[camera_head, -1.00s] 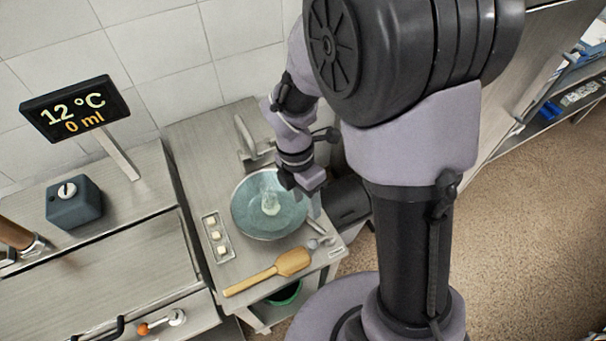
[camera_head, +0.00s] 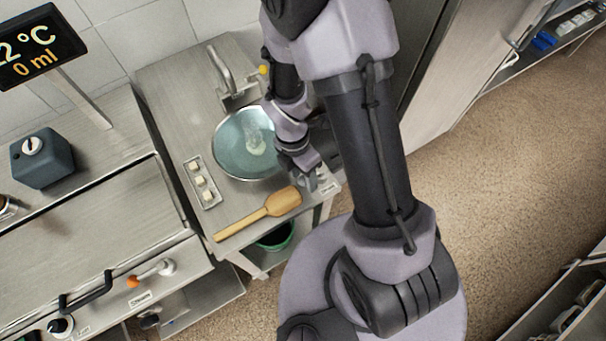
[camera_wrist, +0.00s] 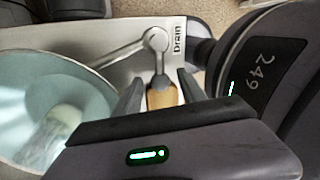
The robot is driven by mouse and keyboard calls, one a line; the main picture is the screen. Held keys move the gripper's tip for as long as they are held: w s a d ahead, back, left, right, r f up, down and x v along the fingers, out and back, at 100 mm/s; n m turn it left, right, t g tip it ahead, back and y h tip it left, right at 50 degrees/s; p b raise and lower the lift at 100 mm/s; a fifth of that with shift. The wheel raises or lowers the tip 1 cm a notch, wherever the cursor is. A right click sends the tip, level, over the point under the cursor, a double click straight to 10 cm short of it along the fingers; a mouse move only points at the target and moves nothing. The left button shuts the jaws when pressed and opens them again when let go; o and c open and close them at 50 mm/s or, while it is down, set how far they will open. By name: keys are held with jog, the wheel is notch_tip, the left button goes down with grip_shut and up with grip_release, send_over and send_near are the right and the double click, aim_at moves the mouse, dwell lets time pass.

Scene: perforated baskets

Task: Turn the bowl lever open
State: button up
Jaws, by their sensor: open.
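The wide round bowl (camera_head: 232,160) is set in the counter, with pale blue-green inside and a whitish patch. It fills the left of the wrist view (camera_wrist: 85,85). The metal lever (camera_wrist: 157,42) pivots by the "Drain" label, beside the bowl. A metal rod runs from the pivot towards the bowl, and a short arm points down between my fingers. My gripper (camera_wrist: 157,92) is open, its fingers on either side of that short arm's end. In the head view my gripper (camera_head: 312,180) is at the counter's right front corner, largely hiding the lever.
A wooden paddle (camera_head: 284,201) lies close to my gripper. A small tray (camera_head: 209,196) with pale cubes, a faucet (camera_head: 222,72) and an orange-tipped lever (camera_head: 150,272) are left of my gripper.

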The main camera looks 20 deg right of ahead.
grip_shut()
dwell(1.3)
